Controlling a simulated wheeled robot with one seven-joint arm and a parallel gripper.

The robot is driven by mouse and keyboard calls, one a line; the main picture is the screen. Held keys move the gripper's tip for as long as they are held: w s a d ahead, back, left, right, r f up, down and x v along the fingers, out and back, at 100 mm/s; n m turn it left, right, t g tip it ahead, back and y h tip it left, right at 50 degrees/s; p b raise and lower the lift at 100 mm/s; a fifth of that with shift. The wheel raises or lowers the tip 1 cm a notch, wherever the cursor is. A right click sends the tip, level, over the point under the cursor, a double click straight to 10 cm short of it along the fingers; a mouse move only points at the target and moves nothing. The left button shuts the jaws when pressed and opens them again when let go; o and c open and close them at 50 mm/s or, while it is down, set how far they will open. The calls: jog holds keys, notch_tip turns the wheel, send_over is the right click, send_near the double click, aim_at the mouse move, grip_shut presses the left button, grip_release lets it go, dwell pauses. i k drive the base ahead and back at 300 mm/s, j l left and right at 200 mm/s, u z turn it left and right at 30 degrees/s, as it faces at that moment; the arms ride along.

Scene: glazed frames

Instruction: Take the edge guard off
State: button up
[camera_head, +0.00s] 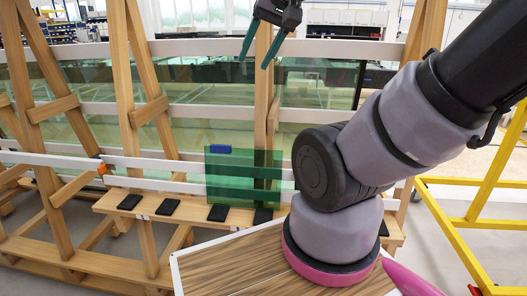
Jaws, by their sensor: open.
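The edge guard (220,149) looks to be the small blue piece on the top edge of a green glass pane (243,180), near its upper left corner. The pane stands upright on the rack's low wooden ledge. My gripper (256,61) is at the top of the view, above and to the right of the blue piece. Its two teal fingers are apart and empty, pointing down. It is clear of the glass. The right part of the pane lies close to my arm in the picture.
A wooden rack (140,120) with white crossbars holds larger glass sheets behind the pane. Several black pads (168,207) lie on the ledge. An orange piece (101,168) sits at a crossbar on the left. A yellow metal frame (480,205) stands at right.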

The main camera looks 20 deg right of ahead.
aim_at(225, 149)
jog(key=z, duration=0.1)
jog(key=i+j+z, duration=0.2)
jog(key=j, duration=0.15)
jog(key=i+j+z, duration=0.2)
jog(key=j, duration=0.15)
jog(key=i+j+z, duration=0.2)
jog(key=j, duration=0.2)
